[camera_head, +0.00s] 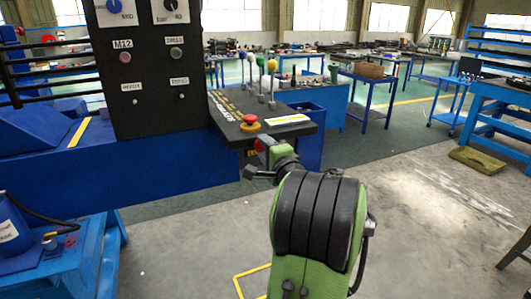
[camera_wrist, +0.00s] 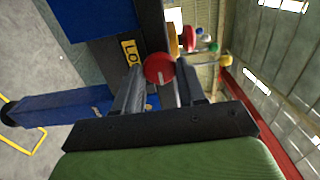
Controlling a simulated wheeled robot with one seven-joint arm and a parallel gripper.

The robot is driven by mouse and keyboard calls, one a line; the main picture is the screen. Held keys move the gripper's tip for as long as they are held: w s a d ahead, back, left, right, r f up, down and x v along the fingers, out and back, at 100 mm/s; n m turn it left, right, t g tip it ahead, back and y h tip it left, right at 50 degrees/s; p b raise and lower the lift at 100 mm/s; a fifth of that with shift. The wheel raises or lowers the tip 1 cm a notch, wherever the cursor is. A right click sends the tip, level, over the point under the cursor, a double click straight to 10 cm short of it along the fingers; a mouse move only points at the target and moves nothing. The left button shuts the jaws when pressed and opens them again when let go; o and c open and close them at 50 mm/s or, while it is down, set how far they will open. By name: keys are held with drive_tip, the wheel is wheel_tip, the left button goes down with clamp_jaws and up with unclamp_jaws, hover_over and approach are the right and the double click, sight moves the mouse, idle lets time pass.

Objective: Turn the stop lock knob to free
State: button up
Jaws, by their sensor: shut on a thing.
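The red round stop lock knob (camera_wrist: 158,68) shows in the wrist view on the front of the dark console, with a pale pointer line on its face. A yellow label (camera_wrist: 128,50) beside it is partly hidden; only "LO" reads. My gripper (camera_wrist: 157,80) has one finger on each side of the knob and is shut on it. In the head view my gripper (camera_head: 268,160) is at the console's front edge, and my wrist hides most of the knob there. Which setting the pointer marks cannot be told.
A red mushroom button (camera_head: 250,119) on a yellow base stands on the console top (camera_head: 285,128), close above my gripper. Several levers with coloured balls (camera_head: 260,62) rise behind it. A black panel (camera_head: 150,70) with dials stands at left.

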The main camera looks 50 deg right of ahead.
idle(0.4)
drive_tip(key=o, duration=1)
drive_tip(key=b+v, duration=0.2)
drive_tip(key=v, duration=1.3)
drive_tip(key=shift+s+a+f, duration=0.1)
drive_tip(key=shift+s+a, duration=0.1)
drive_tip(key=shift+s, duration=0.1)
